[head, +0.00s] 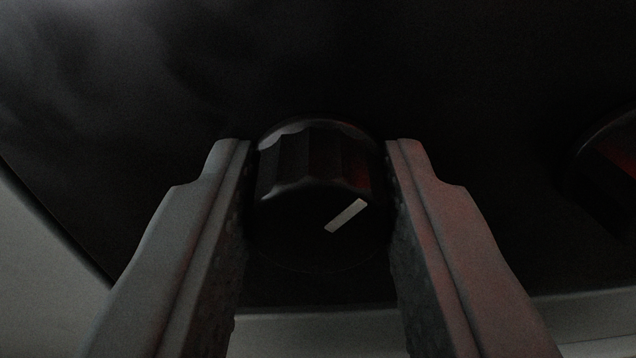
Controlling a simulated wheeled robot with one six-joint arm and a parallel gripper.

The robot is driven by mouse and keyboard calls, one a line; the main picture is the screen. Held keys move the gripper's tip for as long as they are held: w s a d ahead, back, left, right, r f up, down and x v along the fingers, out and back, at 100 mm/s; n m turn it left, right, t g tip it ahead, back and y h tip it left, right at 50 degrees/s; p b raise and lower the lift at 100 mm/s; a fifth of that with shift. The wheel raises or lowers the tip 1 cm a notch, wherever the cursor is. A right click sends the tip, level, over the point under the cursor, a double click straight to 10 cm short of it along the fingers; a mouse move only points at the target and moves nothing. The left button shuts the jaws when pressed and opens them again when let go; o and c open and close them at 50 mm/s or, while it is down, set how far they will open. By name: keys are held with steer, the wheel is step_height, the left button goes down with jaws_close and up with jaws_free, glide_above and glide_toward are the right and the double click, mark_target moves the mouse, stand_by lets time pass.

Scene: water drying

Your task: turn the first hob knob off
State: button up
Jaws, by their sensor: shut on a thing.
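A black ribbed hob knob (312,215) stands in the middle of the head view, with a short white pointer line on its face. The line slants from lower left to upper right, toward the right finger. My gripper (318,170) has one grey finger on each side of the knob and is shut on it. The finger pads press close to the knob's left and right sides. The lower part of the knob's face is dark and hard to make out.
A second black knob (610,165) with a reddish sheen shows at the right edge, partly cut off. The knobs sit on a dark hob panel (420,70). A pale surface (40,265) lies beyond the panel's edge at the lower left and along the bottom.

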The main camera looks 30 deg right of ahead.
steer(key=n, duration=0.4)
steer(key=shift+n, duration=0.3)
steer(key=shift+f+n, duration=0.1)
steer(key=shift+n, duration=1.8)
steer(key=o, duration=1)
steer(key=shift+a, duration=0.1)
steer(key=v, duration=1.7)
steer(key=shift+s+a, duration=0.1)
steer(key=shift+a, duration=0.1)
